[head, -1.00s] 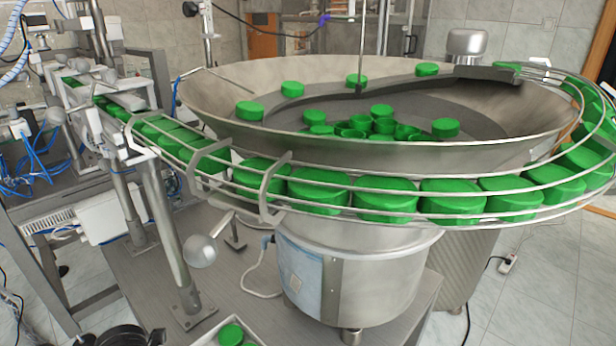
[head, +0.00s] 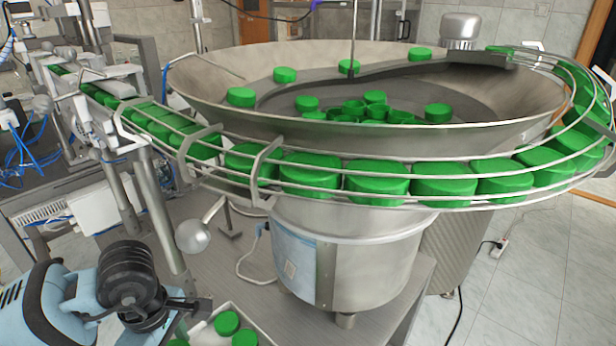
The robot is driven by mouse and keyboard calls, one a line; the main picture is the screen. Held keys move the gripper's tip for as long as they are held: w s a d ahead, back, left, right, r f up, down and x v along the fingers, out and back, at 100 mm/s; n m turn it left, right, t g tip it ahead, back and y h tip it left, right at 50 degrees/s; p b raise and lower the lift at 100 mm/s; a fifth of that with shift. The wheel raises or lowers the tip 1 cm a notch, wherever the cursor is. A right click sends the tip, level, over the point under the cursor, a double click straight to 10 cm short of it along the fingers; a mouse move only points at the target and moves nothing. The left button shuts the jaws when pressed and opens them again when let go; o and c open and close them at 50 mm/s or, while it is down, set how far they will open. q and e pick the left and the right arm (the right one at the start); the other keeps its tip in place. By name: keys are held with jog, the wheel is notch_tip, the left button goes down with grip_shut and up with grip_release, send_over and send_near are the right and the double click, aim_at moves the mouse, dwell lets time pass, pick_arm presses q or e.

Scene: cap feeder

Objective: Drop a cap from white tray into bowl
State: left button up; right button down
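The white tray (head: 262,328) shows only in part at the bottom edge of the head view. Several green caps lie in it, one of them a green cap (head: 227,323) near its middle. The metal bowl (head: 420,134) is wide and stands above and behind the tray, with several green caps inside. My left arm comes in at the lower left, and the dark end by my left gripper (head: 196,309) is just left of the tray's caps. Its fingers are too unclear to tell open from shut. My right gripper is out of view.
A railed track (head: 300,195) full of green caps curves around the bowl's front and right side. A metal post with a round knob (head: 193,236) stands between my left arm and the bowl. Feeder machinery fills the left.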

pick_arm(q)
jog(key=r+m, duration=0.2)
jog(key=m, duration=0.1)
jog(key=w+r+m, duration=0.1)
jog(key=r+m, duration=0.1)
jog(key=m, duration=0.2)
jog(key=d+r+m, duration=0.1)
jog(key=r+m, duration=0.1)
jog(key=m, duration=0.2)
jog(key=shift+w+d+r, duration=0.1)
jog(key=shift+w+r, duration=0.15)
notch_tip(320, 180, up, 3)
jog(key=m, duration=0.5)
jog(key=shift+d+f, duration=0.15)
jog(key=shift+f, duration=0.05)
